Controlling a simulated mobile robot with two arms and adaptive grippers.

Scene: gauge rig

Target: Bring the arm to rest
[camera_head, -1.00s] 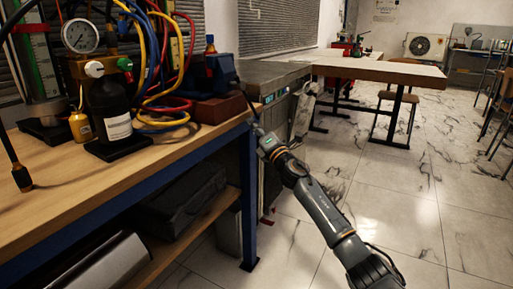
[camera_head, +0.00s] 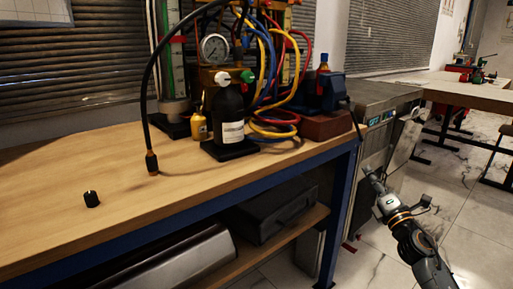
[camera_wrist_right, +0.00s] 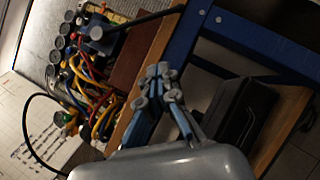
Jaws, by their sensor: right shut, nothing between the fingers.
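My right arm comes up from the lower right in the head view. Its gripper (camera_head: 368,172) is in the air off the right end of the bench, in front of a grey metal cabinet (camera_head: 385,103). In the right wrist view the gripper's fingertips (camera_wrist_right: 160,72) are together, with nothing between them. The gauge rig stands on the wooden bench (camera_head: 120,190), with a round gauge (camera_head: 214,48), a black bottle (camera_head: 229,110) and coloured hoses. My left gripper is not in view.
A dark case (camera_head: 275,208) sits on the lower shelf. Tiled floor is open at the right.

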